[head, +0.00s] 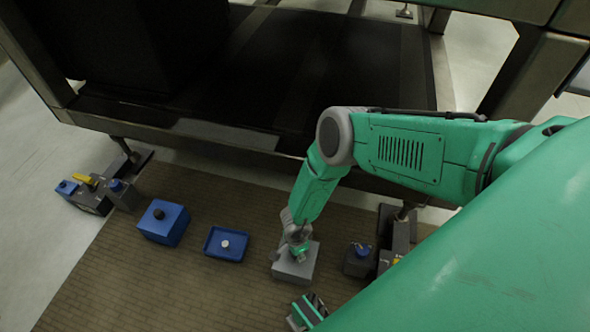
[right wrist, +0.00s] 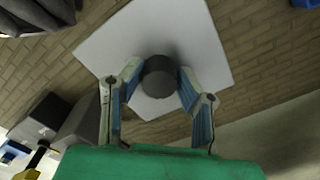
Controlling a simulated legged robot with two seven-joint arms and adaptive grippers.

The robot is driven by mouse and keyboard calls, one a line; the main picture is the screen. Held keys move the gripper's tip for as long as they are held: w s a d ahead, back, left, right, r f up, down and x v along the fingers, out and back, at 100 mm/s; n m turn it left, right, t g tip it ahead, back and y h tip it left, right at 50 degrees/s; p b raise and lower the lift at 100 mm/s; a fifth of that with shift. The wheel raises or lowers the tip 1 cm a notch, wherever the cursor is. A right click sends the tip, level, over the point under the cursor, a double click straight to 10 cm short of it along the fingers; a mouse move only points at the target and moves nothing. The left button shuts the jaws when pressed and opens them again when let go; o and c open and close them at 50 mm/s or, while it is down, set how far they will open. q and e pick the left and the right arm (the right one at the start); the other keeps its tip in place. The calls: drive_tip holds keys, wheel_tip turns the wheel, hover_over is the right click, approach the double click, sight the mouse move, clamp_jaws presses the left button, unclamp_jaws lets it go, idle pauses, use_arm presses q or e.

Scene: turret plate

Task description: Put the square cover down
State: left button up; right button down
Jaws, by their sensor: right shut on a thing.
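The square cover (head: 296,263) is pale grey with a dark round knob, and sits below my right gripper (head: 299,249) in the head view. In the right wrist view the cover (right wrist: 204,50) shows as a flat pale square. Its knob (right wrist: 159,76) is between the two fingers of my right gripper (right wrist: 160,84), which is shut on it. Brick-patterned floor shows around the cover. Whether the cover touches what is beneath it, I cannot tell.
A blue box (head: 163,222) with a dark knob and a blue tray (head: 226,244) with a pale knob stand left of the cover. A dark grey block (head: 357,262) with a blue top is to the right. A dark metal frame (head: 225,134) spans the back.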

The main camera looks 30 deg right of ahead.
drive_tip(key=shift+w+r, duration=0.15)
drive_tip(key=shift+r, duration=0.05)
drive_tip(key=shift+a+f, duration=0.2)
drive_tip(key=shift+a, duration=0.1)
drive_tip(key=c, duration=1.2)
unclamp_jaws()
drive_tip(key=shift+o, duration=0.2)
drive_tip(key=shift+d, duration=0.2)
drive_tip(key=shift+r, duration=0.2)
use_arm(q)
wheel_tip(320, 180, up, 8)
drive_tip(key=p, duration=0.7)
drive_tip(key=shift+a+f+p, duration=0.15)
drive_tip(key=shift+a+p, duration=0.05)
drive_tip(key=shift+p, duration=0.1)
use_arm(e)
wheel_tip(320, 180, up, 12)
drive_tip(key=shift+a+r, duration=0.1)
